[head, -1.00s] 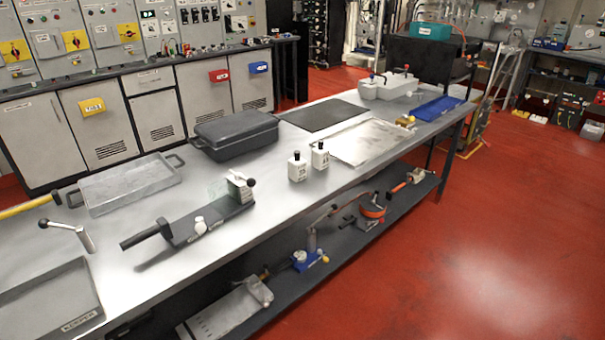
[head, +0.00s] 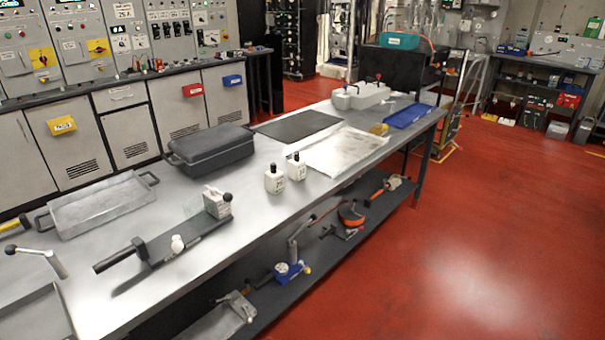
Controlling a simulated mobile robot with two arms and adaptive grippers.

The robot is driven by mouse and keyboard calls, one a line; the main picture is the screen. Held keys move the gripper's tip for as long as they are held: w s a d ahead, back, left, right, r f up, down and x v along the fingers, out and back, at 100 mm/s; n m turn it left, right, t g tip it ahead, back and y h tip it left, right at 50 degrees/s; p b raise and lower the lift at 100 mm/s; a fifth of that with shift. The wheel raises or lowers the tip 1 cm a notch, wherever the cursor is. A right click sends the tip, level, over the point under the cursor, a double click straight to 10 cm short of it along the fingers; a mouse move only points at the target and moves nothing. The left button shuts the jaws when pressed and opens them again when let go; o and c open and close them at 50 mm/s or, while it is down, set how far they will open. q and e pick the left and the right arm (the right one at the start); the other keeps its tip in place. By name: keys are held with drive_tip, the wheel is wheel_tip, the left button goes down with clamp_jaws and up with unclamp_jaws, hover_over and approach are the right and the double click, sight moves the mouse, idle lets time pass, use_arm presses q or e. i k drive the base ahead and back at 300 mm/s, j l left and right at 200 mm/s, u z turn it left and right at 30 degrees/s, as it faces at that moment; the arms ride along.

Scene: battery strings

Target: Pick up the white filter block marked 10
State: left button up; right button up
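Two small white blocks with black knobs stand upright side by side near the middle of the long metal workbench (head: 225,240). The left white block (head: 274,183) and the right white block (head: 297,172) carry dark markings on their front faces. The markings are too small to read, so I cannot tell which one is marked 10. Another white block sits on the dark lever fixture (head: 165,243); its marking is not legible either. Neither of my grippers is in the head view.
A dark lidded case (head: 208,149) and a clear tray (head: 102,206) stand behind the fixture. A black mat (head: 298,124), a pale sheet (head: 345,150) and a blue tray (head: 408,116) lie farther along. Tools fill the lower shelf. Red floor (head: 450,240) on the right is clear.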

sight(296, 166)
drive_tip(key=i+l+u, duration=0.1)
drive_tip(key=i+l, duration=0.35)
drive_tip(key=i+l+u, duration=0.1)
drive_tip(key=i+l, duration=0.35)
drive_tip(key=l, duration=0.15)
drive_tip(key=i+l, duration=0.45)
drive_tip(key=l+u, duration=0.05)
drive_tip(key=l, duration=0.05)
